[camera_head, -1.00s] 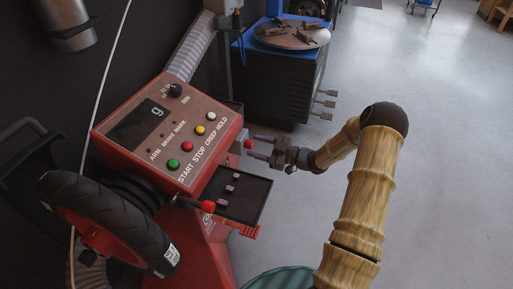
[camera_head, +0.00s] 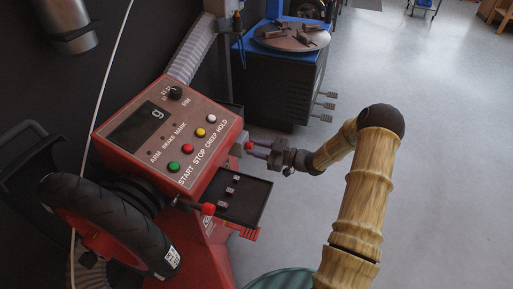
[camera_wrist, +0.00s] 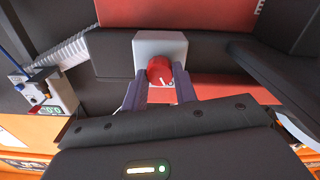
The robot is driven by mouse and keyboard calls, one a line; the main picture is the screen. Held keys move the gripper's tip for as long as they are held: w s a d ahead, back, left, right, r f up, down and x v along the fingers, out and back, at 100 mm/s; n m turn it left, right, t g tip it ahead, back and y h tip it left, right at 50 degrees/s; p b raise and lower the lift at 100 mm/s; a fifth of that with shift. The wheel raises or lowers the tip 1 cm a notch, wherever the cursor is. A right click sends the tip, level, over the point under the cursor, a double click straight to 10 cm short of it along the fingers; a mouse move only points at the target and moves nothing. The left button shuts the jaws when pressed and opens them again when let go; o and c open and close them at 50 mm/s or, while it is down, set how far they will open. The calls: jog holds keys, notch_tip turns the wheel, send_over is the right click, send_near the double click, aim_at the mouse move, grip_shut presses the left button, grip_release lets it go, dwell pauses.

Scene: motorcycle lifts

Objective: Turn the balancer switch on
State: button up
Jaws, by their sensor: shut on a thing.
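The red balancer (camera_head: 150,150) stands at the left with its sloped panel of coloured buttons and a small display. Its red knob switch (camera_wrist: 160,70) sits on a light grey box (camera_wrist: 152,45) in the wrist view. In the head view the knob (camera_head: 249,145) is at the balancer's right side. My gripper (camera_wrist: 161,88) is shut on the red knob, with one purple-grey finger on each side of it. The white mark on the knob is partly visible; I cannot tell its setting.
A motorcycle wheel (camera_head: 110,215) is mounted at the balancer's front left. A dark tray (camera_head: 240,197) with small weights lies just below my gripper. A blue-topped tyre machine (camera_head: 275,85) stands behind.

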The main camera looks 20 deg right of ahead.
jog(key=shift+r, duration=0.1)
jog(key=shift+r+m+p, duration=0.1)
jog(key=shift+m+p, duration=1)
jog(key=m+p, duration=0.2)
jog(key=m, duration=0.1)
jog(key=shift+p, duration=0.35)
jog(key=m+p, duration=0.1)
jog(key=m, duration=0.2)
jog(key=m+p, duration=0.1)
jog(key=m, duration=0.2)
jog(key=shift+d+f+p, duration=0.1)
jog(key=shift+f+p, duration=0.1)
jog(key=shift+p, duration=0.2)
jog(key=shift+m, duration=0.3)
jog(key=o, duration=1)
jog(key=shift+c, duration=0.2)
